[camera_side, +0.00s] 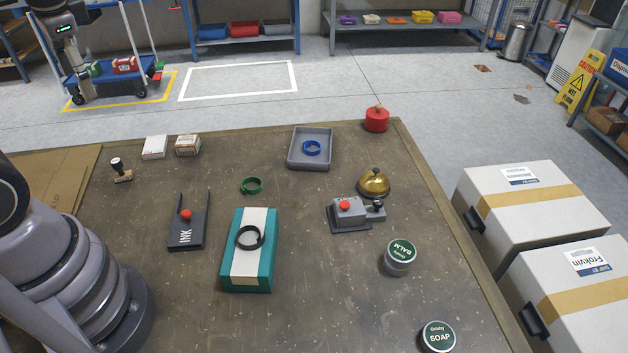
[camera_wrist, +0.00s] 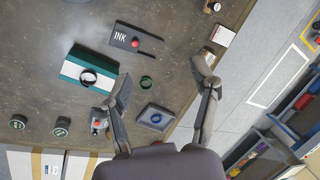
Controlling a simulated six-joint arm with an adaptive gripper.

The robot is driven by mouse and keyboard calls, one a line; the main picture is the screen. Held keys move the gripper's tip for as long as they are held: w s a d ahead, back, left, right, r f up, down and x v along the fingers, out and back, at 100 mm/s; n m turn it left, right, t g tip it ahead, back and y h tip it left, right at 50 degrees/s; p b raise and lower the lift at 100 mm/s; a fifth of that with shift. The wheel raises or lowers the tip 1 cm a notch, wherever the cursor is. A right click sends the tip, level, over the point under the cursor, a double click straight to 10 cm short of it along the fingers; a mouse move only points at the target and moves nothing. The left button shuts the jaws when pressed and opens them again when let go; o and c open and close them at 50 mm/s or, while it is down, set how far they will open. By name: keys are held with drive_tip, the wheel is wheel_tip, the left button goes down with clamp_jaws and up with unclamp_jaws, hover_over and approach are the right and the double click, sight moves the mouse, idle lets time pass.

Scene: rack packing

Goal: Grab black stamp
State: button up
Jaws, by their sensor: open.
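I cannot make out the gripper's fingers in the side view.
Two small boxes (camera_side: 154,147) (camera_side: 188,145) stand right of the stamp. An ink pad holder (camera_side: 187,235), a teal box (camera_side: 237,270) with a black ring (camera_side: 250,237), a green ring (camera_side: 251,185) and a grey tray (camera_side: 296,165) are nearby. Bare table lies around the stamp.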

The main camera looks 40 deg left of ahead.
drive_tip(key=w+a+f+m+g+y, duration=0.3)
drive_tip(key=a+f+g+y, duration=0.3)
drive_tip(key=a, duration=0.3)
drive_tip(key=m+t+y, duration=0.1)
drive_tip(key=m+y, duration=0.7)
drive_tip(key=m, duration=0.3)
hover_over(120, 165)
drive_tip(key=v, duration=0.6)
wheel_tip(120, 165, down, 17)
drive_tip(key=shift+m+t+y, duration=0.3)
drive_tip(key=shift+m+t, duration=0.1)
drive_tip(key=f, duration=1)
drive_tip(key=shift+s+a+f, duration=0.25)
drive_tip(key=shift+a+f, duration=0.05)
drive_tip(key=shift+a, duration=0.05)
drive_tip(key=x, duration=0.6)
drive_tip(key=shift+a, duration=0.3)
clamp_jaws()
